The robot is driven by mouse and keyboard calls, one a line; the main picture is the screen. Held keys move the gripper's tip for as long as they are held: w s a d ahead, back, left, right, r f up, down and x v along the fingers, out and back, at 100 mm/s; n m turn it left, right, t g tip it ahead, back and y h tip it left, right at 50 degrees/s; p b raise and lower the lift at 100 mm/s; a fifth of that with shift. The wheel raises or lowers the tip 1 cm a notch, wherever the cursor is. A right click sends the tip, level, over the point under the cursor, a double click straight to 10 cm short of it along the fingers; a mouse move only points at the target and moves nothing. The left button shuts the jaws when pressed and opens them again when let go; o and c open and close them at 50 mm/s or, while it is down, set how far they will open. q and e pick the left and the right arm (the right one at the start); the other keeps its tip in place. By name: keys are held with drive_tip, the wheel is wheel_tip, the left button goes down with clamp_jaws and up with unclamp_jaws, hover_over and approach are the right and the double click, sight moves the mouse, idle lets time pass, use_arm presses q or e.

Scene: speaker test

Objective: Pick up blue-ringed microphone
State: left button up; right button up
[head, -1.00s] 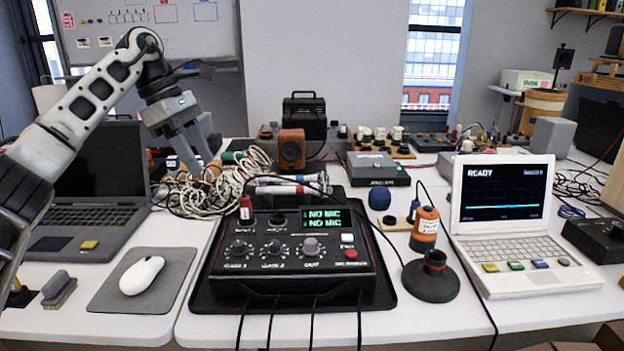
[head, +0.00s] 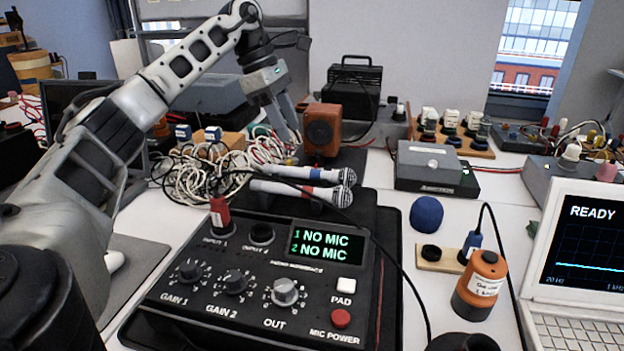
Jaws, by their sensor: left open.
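The blue-ringed microphone (head: 290,173) lies on its side behind the black mixer box, with its silver mesh head to the right and its handle end near a tangle of pale cables. A red-ringed microphone (head: 285,189) lies just in front of it, roughly parallel. My left gripper (head: 279,132) is open and empty, pointing down above and behind the blue-ringed microphone's handle, apart from it in the picture. My right gripper is out of view.
The mixer box (head: 265,270) reads NO MIC on both lines; a black cable arcs over it. A wooden speaker (head: 322,131) stands close right of the gripper. The tangled cables (head: 205,180) lie left of the microphones. A blue foam ball (head: 426,214) sits to the right.

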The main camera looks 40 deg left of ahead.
sight(304, 169)
use_arm(q)
drive_tip(key=b+x, duration=0.1)
drive_tip(key=x, duration=0.4)
drive_tip(key=shift+f, duration=0.1)
drive_tip(key=b+x, duration=0.1)
drive_tip(key=x, duration=0.2)
drive_tip(key=shift+s+f, duration=0.1)
drive_tip(key=shift+f, duration=0.55)
drive_tip(key=shift+d, duration=0.1)
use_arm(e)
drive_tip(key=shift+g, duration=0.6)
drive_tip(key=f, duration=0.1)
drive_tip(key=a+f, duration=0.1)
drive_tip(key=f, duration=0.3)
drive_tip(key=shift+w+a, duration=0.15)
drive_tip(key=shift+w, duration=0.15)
use_arm(q)
clamp_jaws()
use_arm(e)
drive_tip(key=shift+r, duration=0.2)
